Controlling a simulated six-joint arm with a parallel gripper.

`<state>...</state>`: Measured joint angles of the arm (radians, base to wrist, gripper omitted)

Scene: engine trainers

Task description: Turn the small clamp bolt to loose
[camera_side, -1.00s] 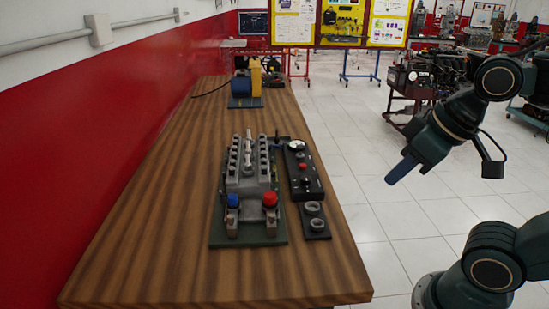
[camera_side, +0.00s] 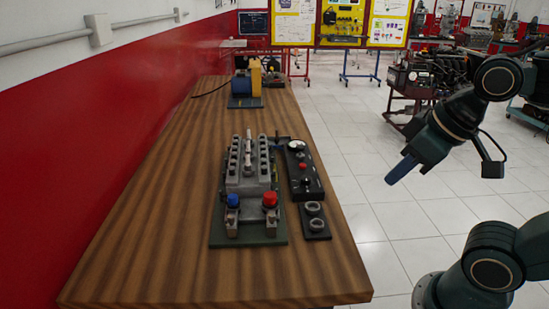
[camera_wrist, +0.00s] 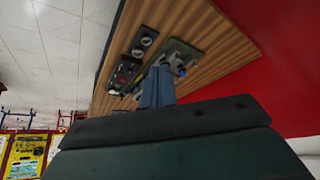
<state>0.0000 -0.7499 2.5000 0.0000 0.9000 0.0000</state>
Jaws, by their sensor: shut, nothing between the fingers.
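The engine trainer (camera_side: 247,188) stands on a dark green base plate (camera_side: 262,240) on the wooden table. It has a grey block with rows of bolts, a silver shaft along the top, and a blue cap (camera_side: 233,201) and a red cap (camera_side: 270,199) at its front. Which part is the small clamp bolt I cannot tell at this size. My gripper (camera_side: 402,168) is shut and empty, off to the right of the table and apart from the trainer. In the wrist view, the shut blue fingers (camera_wrist: 157,88) cover part of the trainer (camera_wrist: 178,58).
A black panel (camera_side: 305,178) with a gauge and knobs lies right of the trainer. A small plate with two rings (camera_side: 314,217) sits in front of it. A blue and yellow unit (camera_side: 246,86) stands at the table's far end. The wooden table (camera_side: 150,230) is clear at left.

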